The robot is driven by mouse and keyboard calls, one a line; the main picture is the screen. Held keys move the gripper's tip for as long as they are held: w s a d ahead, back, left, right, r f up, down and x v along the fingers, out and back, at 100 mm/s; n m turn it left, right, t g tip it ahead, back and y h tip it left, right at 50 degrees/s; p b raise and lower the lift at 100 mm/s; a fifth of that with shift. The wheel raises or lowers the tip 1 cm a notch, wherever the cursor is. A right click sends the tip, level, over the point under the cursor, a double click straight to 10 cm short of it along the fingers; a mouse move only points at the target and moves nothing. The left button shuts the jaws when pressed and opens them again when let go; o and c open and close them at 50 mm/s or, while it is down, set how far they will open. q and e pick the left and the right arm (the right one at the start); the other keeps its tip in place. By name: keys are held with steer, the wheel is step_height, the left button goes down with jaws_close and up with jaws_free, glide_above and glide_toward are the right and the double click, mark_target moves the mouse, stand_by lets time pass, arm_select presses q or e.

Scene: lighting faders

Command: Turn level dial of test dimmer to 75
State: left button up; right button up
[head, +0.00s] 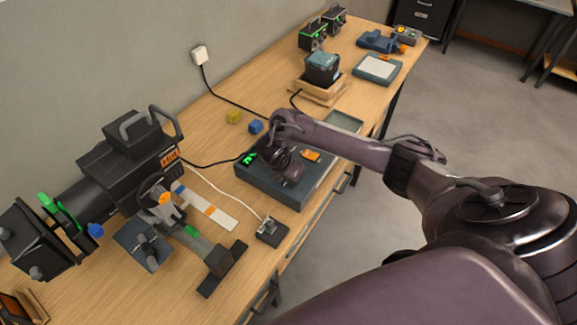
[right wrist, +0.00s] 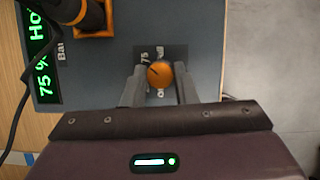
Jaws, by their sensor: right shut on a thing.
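The test dimmer (head: 292,195) is a dark grey box on the bench; its grey-blue top also shows in the right wrist view (right wrist: 200,30). Its green display (right wrist: 41,60) reads "75 %" and "Ho", the rest cut off. The level dial (right wrist: 159,74) is an orange round knob with a dark pointer line, on a dark scale plate where a "75" shows. My right gripper (right wrist: 160,88) is shut on the dial, one finger on each side. In the head view my right gripper (head: 287,170) covers the dial. My left gripper is not in view.
A second orange part (right wrist: 95,15) with a dark handle sits on the dimmer. A stage lamp (head: 120,165) and a small black box (head: 271,231) with a white cable stand to the left. Yellow (head: 234,117) and blue (head: 255,127) blocks lie behind.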

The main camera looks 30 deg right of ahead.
steer(key=shift+w+r+m, duration=0.1)
steer(key=shift+m, duration=0.3)
steer(key=o, duration=1)
